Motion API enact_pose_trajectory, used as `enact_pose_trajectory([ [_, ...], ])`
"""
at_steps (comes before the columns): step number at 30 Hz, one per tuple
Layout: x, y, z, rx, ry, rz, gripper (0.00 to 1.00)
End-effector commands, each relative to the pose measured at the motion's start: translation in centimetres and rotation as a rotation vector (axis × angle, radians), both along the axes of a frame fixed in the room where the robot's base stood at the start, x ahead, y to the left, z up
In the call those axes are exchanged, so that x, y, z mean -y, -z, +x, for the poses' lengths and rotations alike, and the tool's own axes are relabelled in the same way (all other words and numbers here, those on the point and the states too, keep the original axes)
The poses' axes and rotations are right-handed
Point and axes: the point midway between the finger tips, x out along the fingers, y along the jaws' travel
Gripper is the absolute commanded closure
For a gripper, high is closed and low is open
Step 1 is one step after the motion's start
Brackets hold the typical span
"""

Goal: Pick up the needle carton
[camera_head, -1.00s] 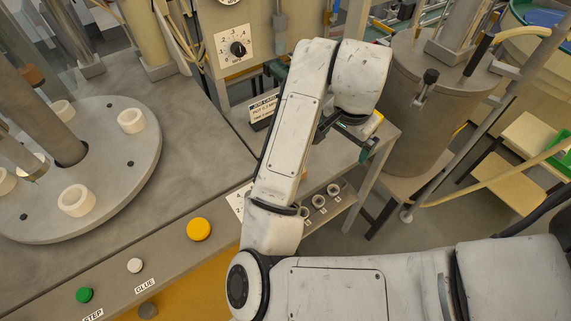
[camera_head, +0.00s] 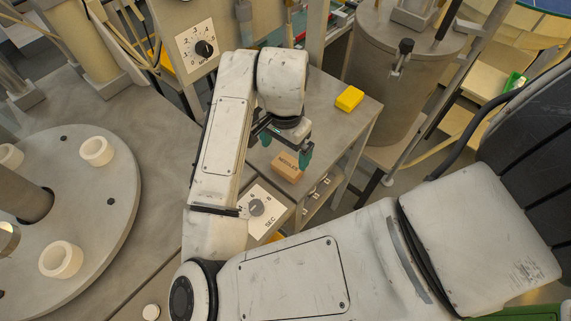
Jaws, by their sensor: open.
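The needle carton (camera_head: 287,168) is a small brown box with "NEEDLES" printed on its top. It rests on the grey side table (camera_head: 330,112), close to the table's front edge. My gripper (camera_head: 285,150) is above and just behind the carton, with its green-tipped fingers pointing down. One fingertip shows at the right side of the carton and the other to its upper left. The jaws are open, and I cannot tell whether either finger touches the carton.
A yellow block (camera_head: 349,98) lies on the side table, right of my gripper. A dial panel marked "SEC" (camera_head: 262,207) stands in front of the carton. A large metal drum (camera_head: 395,85) is at the right. A round turntable (camera_head: 100,225) with white cups is at the left.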

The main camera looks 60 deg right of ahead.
Motion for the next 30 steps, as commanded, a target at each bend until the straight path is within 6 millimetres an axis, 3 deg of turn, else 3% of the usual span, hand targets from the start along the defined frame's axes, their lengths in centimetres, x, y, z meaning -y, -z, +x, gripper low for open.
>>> enact_pose_trajectory([
  [8,0.1,2.1,-0.1,-0.002,0.0,0.0,0.0],
  [16,0.3,5.8,-0.3,-0.002,-0.002,0.0,0.0],
  [25,0.4,6.4,-0.2,0.0,-0.001,-0.001,0.0],
  [30,0.3,6.4,-0.2,0.0,-0.001,0.0,0.14],
])
